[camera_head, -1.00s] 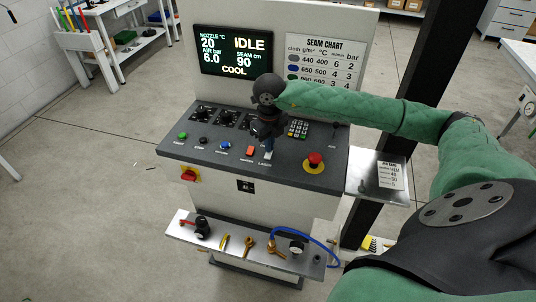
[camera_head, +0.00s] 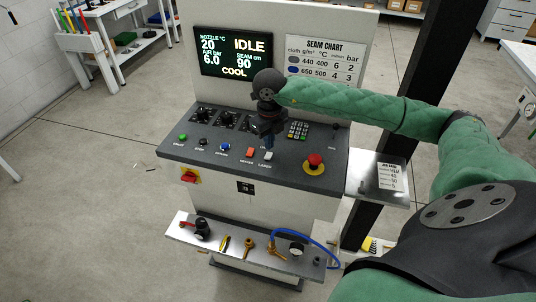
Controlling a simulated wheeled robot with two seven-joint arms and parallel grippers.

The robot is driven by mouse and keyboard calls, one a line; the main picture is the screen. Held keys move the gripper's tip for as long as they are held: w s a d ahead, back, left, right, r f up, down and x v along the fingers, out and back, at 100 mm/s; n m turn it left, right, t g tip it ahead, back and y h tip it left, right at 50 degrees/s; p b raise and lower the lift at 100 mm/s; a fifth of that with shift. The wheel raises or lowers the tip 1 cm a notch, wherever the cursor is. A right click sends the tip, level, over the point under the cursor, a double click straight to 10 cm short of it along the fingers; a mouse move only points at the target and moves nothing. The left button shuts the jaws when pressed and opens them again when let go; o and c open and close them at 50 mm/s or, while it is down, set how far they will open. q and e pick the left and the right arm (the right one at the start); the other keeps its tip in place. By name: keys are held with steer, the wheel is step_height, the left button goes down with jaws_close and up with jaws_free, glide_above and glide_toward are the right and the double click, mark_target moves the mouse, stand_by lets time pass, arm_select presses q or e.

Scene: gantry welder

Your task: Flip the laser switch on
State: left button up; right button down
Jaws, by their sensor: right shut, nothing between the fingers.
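The laser switch (camera_head: 267,156) is a small pale lever above the LASER label on the sloped grey control panel (camera_head: 215,158). It sits just right of an orange-red rocker (camera_head: 249,152). My right gripper (camera_head: 269,146) hangs over the panel, pointing down, shut and empty. Its tips are just above and behind the laser switch; whether they touch it is too small to tell. The display (camera_head: 234,51) reads IDLE and COOL. My left gripper is out of view.
A red emergency button (camera_head: 315,161) on a yellow ring and a keypad (camera_head: 297,130) lie right of the gripper. Black knobs (camera_head: 203,114) and green, black and blue buttons are to the left. A tool shelf (camera_head: 230,245) juts out below the panel.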

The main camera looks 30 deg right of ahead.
mark_target(269, 153)
steer(key=shift+r+p, duration=0.45)
steer(key=shift+r, duration=1.9)
